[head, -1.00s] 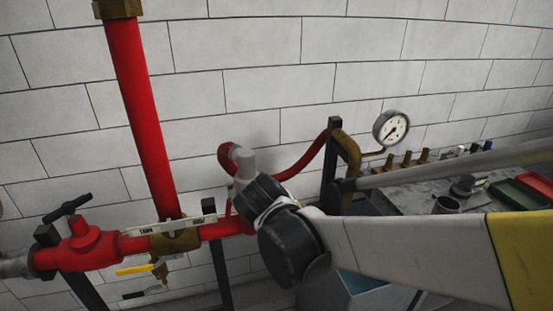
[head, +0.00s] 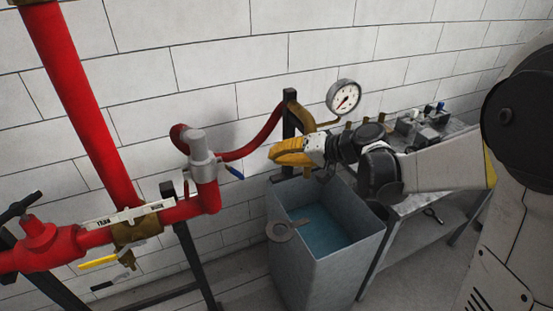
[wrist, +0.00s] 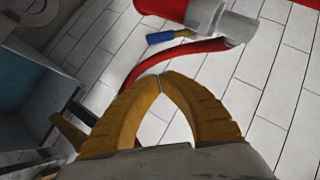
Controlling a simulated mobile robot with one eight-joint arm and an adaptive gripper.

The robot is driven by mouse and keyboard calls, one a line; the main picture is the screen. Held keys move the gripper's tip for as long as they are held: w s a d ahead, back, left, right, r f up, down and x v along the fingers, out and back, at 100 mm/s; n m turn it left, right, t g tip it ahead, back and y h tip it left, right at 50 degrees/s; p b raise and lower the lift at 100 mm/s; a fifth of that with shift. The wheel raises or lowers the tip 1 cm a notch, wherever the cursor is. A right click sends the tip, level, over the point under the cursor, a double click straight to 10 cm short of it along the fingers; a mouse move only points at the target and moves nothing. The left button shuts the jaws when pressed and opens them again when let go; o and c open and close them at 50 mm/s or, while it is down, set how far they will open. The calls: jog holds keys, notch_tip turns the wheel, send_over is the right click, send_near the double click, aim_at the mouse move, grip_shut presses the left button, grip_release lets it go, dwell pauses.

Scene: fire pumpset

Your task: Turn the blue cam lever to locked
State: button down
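The blue cam lever (head: 235,171) sticks out to the right and slightly down from a grey coupling (head: 202,150) on the red pipe's upright end. In the wrist view the blue lever (wrist: 168,37) shows beyond the fingertips, pointing left from the grey coupling (wrist: 222,20). My gripper (head: 273,154) has yellow fingers and is to the right of the lever, apart from it. In the wrist view the fingertips (wrist: 161,78) meet, with nothing between them.
A red hose (head: 255,145) curves behind the coupling to a brass fitting on a dark post. A pressure gauge (head: 343,96) stands above. A grey water tank (head: 345,270) is below my gripper. A valve with a yellow handle (head: 98,262) is at left. A workbench is at right.

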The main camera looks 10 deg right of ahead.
aim_at(233, 171)
jog(key=w+a+f+b, duration=0.2)
jog(key=a+f, duration=0.3)
jog(key=a, duration=0.3)
jog(key=shift+w+f, duration=0.3)
jog(key=shift+f+b, duration=0.1)
jog(key=shift+b, duration=0.35)
jog(key=shift+f+b, duration=0.15)
jog(key=shift+b, duration=0.2)
